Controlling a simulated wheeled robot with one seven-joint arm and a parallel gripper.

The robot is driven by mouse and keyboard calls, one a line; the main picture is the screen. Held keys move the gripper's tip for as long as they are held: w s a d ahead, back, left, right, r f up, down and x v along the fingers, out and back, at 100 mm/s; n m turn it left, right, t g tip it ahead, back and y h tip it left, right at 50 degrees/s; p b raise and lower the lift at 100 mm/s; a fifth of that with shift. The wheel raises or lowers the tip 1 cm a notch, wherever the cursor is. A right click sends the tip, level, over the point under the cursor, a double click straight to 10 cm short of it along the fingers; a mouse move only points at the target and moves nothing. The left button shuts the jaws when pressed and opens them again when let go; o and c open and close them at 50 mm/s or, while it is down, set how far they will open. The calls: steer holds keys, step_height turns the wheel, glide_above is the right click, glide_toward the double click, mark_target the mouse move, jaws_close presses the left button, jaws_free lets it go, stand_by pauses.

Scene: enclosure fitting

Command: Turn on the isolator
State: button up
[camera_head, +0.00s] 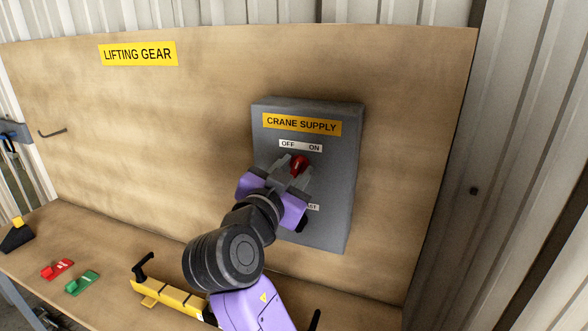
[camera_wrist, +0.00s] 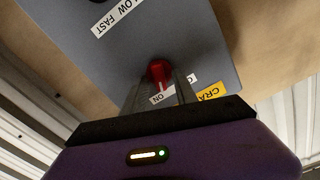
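The isolator is a red rotary knob (camera_head: 299,164) on a grey box (camera_head: 335,190) labelled CRANE SUPPLY, just below an OFF/ON label (camera_head: 301,145). My gripper (camera_head: 290,170) is at the knob, its two grey fingers apart. In the wrist view the red knob (camera_wrist: 160,72) shows between the fingertips of my gripper (camera_wrist: 160,85), with the word ON visible in the gap between the fingers. I cannot tell whether either finger touches the knob. The knob's pointing direction is unclear, as the fingers partly cover it.
A SLOW/FAST label (camera_wrist: 118,18) sits lower on the box, mostly behind my gripper in the head view. A yellow tool (camera_head: 165,297), a red piece (camera_head: 57,269) and a green piece (camera_head: 83,283) lie on the bench.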

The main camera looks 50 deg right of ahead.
jaws_close()
steer(key=shift+f, duration=0.1)
steer(key=m+b, duration=0.1)
steer(key=b, duration=0.2)
steer(key=shift+f+b, duration=0.2)
steer(key=shift+b, duration=0.15)
steer(key=shift+r+m+b, duration=0.15)
steer(key=shift+m+b, duration=0.25)
steer(key=shift+b, duration=0.6)
steer(key=shift+r, duration=0.15)
steer(key=shift+o, duration=0.8)
jaws_free()
